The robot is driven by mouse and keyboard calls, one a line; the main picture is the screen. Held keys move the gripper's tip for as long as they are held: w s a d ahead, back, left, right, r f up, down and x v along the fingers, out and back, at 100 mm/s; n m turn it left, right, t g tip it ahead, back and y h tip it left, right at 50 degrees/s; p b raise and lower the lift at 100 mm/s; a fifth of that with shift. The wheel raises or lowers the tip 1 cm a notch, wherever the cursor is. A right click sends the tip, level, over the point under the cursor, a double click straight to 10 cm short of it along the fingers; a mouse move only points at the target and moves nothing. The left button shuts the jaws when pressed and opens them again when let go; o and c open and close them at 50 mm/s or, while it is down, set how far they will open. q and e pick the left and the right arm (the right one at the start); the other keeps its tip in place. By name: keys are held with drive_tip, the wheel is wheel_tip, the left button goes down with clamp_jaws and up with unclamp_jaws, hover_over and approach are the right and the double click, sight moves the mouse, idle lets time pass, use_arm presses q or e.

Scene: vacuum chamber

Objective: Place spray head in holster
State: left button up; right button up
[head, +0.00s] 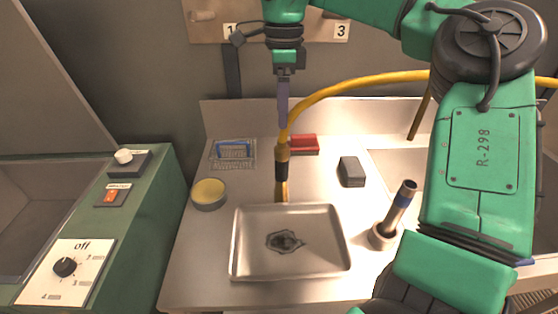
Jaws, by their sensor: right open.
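My right gripper (284,98) points down above the counter, behind the tray; it is open, seen edge-on, with one finger hiding the other. A yellow hose (350,82) arches in from the right and comes down at the fingertips. Its end has a dark and brass-coloured fitting (282,153), which looks like the spray head, standing roughly upright behind the tray. I cannot tell whether the fingers touch it. A tilted metal tube (398,208) with a blue band and dark top stands in a round base (381,237) right of the tray; this may be the holster. My left gripper is not in view.
A metal tray (250,265) with a dark stain lies at the front. A yellow-topped round tin (209,194), a blue rack (234,152), a red item (304,144) and a dark block (351,171) stand around. A green control console (140,205) is at the left.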

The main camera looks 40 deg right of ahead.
drive_tip(key=shift+s+a+f, duration=0.1)
drive_tip(key=shift+f, duration=0.3)
hover_over(281, 160)
drive_tip(key=f, duration=0.3)
drive_tip(key=f+p, duration=0.1)
drive_tip(key=f, duration=0.1)
drive_tip(key=shift+d, duration=0.35)
drive_tip(key=f, duration=0.2)
drive_tip(key=f+p, duration=0.1)
drive_tip(key=f, duration=0.1)
drive_tip(key=w+f+p, duration=0.1)
drive_tip(key=f, duration=0.2)
drive_tip(key=shift+w+d, duration=0.1)
drive_tip(key=shift+d, duration=0.15)
drive_tip(key=shift+f, duration=0.3)
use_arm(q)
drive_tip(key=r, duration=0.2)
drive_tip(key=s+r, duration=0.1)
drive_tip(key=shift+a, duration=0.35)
use_arm(e)
drive_tip(key=shift+c, duration=0.4)
drive_tip(key=c, duration=1)
clamp_jaws()
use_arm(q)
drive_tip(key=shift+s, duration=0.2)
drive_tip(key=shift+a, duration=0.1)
